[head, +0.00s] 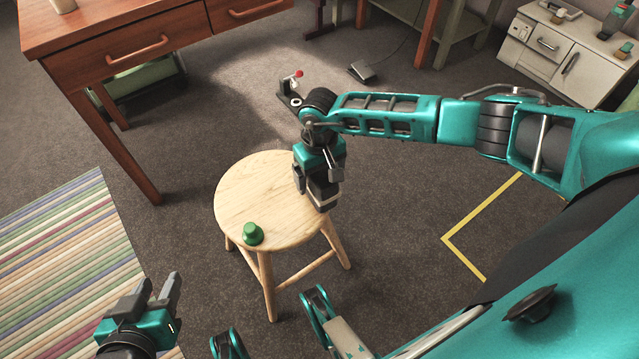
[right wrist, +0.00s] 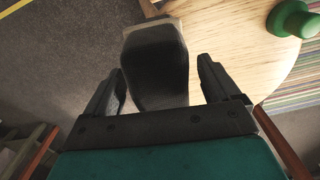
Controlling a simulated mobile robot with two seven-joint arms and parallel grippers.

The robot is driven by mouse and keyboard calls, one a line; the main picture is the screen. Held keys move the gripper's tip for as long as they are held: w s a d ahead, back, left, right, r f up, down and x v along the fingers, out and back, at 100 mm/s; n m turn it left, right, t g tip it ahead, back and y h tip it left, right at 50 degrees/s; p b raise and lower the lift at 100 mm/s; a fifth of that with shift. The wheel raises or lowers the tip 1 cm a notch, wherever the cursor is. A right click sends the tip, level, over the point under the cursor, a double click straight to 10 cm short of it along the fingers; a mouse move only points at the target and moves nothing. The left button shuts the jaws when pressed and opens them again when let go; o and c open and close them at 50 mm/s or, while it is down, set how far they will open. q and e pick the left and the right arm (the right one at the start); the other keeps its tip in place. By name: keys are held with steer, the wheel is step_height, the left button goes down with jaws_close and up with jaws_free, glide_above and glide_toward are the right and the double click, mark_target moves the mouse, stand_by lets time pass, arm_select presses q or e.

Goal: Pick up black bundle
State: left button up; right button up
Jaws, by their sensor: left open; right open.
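The black bundle (right wrist: 155,65) shows in the right wrist view as a dark, rounded block with a paler edge, over the edge of the wooden stool's seat (right wrist: 225,40). My right gripper (right wrist: 161,82) is open, with one finger on each side of the bundle and gaps visible on both sides. In the head view my right gripper (head: 316,180) is at the right edge of the stool seat (head: 265,190) and hides most of the bundle. My left gripper (head: 159,284) is open and empty at the lower left, away from the stool.
A green spool-like object (head: 252,234) stands on the front of the seat; it also shows in the right wrist view (right wrist: 292,18). A wooden desk (head: 140,50) is at the upper left, a striped rug (head: 65,260) at left, a white cabinet (head: 560,55) at upper right.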

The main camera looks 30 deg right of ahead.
steer(key=c, duration=1.1)
steer(key=shift+r, duration=0.1)
